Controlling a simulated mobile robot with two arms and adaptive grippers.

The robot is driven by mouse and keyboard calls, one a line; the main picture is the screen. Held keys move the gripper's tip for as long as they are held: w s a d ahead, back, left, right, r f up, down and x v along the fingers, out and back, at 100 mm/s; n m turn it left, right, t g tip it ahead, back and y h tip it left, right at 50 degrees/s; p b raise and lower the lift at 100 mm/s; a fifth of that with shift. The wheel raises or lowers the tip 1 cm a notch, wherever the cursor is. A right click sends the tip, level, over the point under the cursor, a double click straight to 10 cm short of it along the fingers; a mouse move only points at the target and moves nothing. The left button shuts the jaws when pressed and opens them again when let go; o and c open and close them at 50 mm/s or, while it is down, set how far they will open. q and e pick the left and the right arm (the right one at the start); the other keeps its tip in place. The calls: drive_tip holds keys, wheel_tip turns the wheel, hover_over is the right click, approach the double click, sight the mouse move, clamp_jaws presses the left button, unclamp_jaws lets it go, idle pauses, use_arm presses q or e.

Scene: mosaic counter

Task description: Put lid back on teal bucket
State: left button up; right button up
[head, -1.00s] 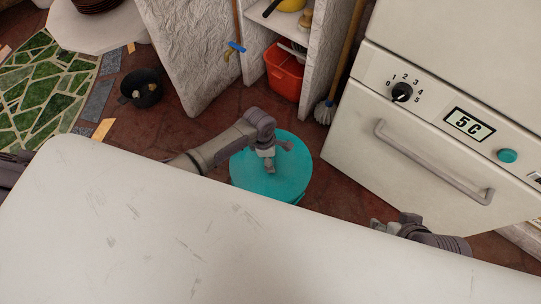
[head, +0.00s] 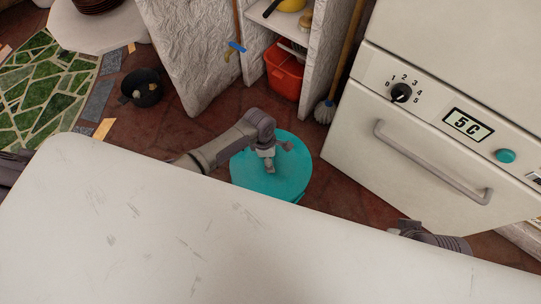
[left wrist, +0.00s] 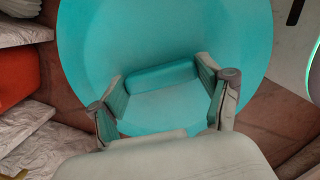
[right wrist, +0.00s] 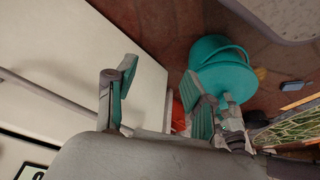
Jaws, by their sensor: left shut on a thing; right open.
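The teal lid (head: 288,178) is a round disc over the teal bucket (right wrist: 209,48), which stands on the floor beyond the counter. In the left wrist view, the lid (left wrist: 165,35) fills the upper middle, with its raised handle (left wrist: 163,77) between my fingers. My left gripper (left wrist: 162,92) is shut on that handle. In the right wrist view, lid and bucket lie close together; I cannot tell whether the lid is fully seated. The bucket is mostly hidden from above. My right gripper (right wrist: 160,85) is open and empty near the appliance.
A white counter (head: 160,220) fills the foreground and partly hides my arms. A white appliance with a handle (head: 435,165) stands at right. A red bin (head: 284,72) sits on a shelf behind. A broom (head: 326,110) and a dark pot (head: 146,88) stand nearby.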

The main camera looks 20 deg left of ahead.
use_arm(q)
drive_tip(key=o, duration=1.7)
